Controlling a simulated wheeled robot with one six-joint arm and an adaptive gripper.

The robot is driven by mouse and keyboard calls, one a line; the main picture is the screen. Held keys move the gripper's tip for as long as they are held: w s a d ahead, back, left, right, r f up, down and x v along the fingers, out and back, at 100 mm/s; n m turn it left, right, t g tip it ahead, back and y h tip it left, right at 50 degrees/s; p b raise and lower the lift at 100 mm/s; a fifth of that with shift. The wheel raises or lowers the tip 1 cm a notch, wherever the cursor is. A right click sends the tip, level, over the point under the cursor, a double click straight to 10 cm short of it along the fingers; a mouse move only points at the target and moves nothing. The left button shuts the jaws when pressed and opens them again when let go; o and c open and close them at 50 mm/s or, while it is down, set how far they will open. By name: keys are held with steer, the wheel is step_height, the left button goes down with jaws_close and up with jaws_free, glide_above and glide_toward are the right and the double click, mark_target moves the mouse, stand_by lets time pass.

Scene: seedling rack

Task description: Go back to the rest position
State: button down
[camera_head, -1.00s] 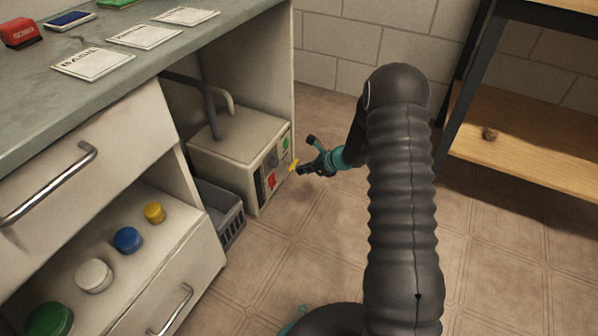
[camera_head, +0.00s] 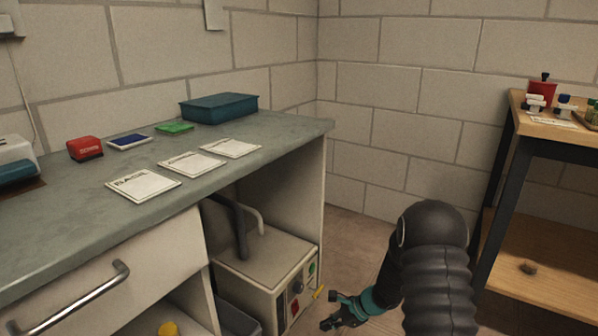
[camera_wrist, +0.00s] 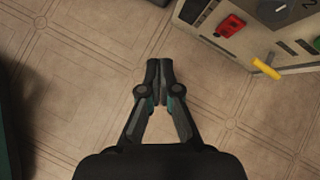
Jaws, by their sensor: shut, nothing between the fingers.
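My gripper (camera_head: 333,312) is low in front of the cream machine under the counter, at the bottom of the head view. In the wrist view my gripper (camera_wrist: 159,70) is shut and empty, with its fingertips together over the tiled floor. The cream machine (camera_head: 262,262) stands in the open bay. Its front carries a red switch, a dark knob, a green button and a yellow lever (camera_wrist: 266,69). The fingertips are apart from the panel. The lower part of the machine is cut off in the head view.
The grey counter (camera_head: 60,228) holds several cards, a red stamp (camera_head: 85,148), ink pads and a teal box (camera_head: 219,108). A drawer (camera_head: 110,275) below it is shut. A wooden bench (camera_head: 560,137) with small items stands at right. Bare floor (camera_head: 350,235) lies between.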

steer(key=s+d+r+n+t+h+p, duration=0.1)
steer(key=s+d+r+n+h+p, duration=0.1)
steer(key=s+r+n, duration=0.4)
steer(key=s+d+r+n+t+h+p, duration=0.1)
steer(key=s+r+n, duration=0.5)
steer(key=s+r, duration=0.9)
steer(key=s+d+r+n+t+h+p, duration=0.1)
steer(key=s+d+r+n+h+p, duration=0.3)
steer(key=s+r, duration=0.6)
steer(key=shift+s+r+n+t+h, duration=0.4)
steer(key=shift+r+n+h, duration=0.5)
steer(key=shift+r, duration=5.35)
